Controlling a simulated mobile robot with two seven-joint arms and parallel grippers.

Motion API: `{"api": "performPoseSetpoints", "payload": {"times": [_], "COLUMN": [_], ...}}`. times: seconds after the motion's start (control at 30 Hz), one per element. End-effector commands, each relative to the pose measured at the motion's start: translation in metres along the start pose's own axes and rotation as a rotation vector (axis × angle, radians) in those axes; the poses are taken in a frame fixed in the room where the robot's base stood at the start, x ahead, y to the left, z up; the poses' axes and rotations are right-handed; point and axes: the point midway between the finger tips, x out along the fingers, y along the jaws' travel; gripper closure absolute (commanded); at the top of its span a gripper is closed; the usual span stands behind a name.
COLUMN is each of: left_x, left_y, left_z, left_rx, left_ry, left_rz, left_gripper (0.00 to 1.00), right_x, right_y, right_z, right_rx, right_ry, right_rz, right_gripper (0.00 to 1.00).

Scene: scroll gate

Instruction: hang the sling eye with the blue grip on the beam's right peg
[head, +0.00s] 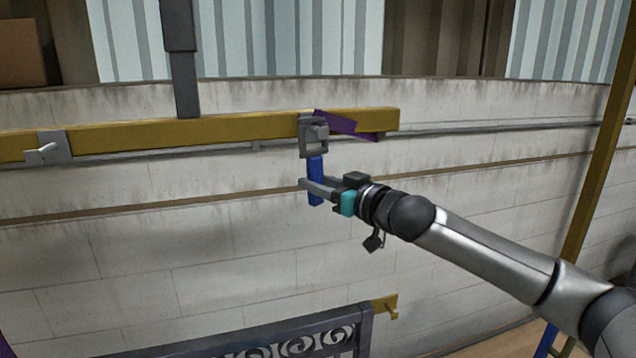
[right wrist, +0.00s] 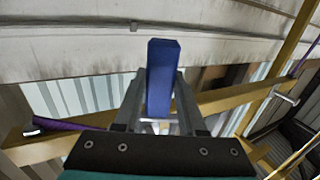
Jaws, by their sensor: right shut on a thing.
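My right gripper (head: 318,187) is shut on the blue grip (head: 316,168), which hangs upright below the grey sling eye (head: 303,148). The blue grip also stands between the fingers in the right wrist view (right wrist: 162,80). The eye is at the right part of the yellow beam (head: 230,128), with the grey right peg (head: 320,131) showing at its opening. The eye looks to be around the peg, but I cannot tell how far on it sits. A purple strap (head: 336,121) lies behind the eye, over the beam. My left gripper is not in view.
The beam's left peg (head: 42,153) is bare on its grey plate. A dark hanger (head: 184,75) rises from the beam. A dark scroll gate (head: 240,340) with a yellow lug (head: 385,306) stands below. A yellow post (head: 600,140) is at the right. A pale wall is behind.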

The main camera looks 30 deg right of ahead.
Motion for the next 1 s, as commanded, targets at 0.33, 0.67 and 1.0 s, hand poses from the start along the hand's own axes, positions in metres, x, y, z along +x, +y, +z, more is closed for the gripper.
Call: {"api": "performPoseSetpoints", "payload": {"times": [0.33,0.67,1.0], "left_x": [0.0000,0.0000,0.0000], "left_y": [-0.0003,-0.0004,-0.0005], "left_z": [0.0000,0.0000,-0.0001], "left_rx": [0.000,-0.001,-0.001], "left_ry": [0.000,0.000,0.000], "left_rz": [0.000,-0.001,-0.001], "left_gripper": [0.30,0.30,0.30], "right_x": [-0.0001,-0.0001,-0.0001], "right_y": [-0.0001,0.0000,0.0000], "right_z": [-0.0013,-0.0005,0.0002], "right_rx": [-0.001,0.000,0.000], "right_ry": [0.002,0.001,-0.001], "right_rz": [-0.001,0.000,0.000], "right_gripper": [0.42,0.25,0.10]}}
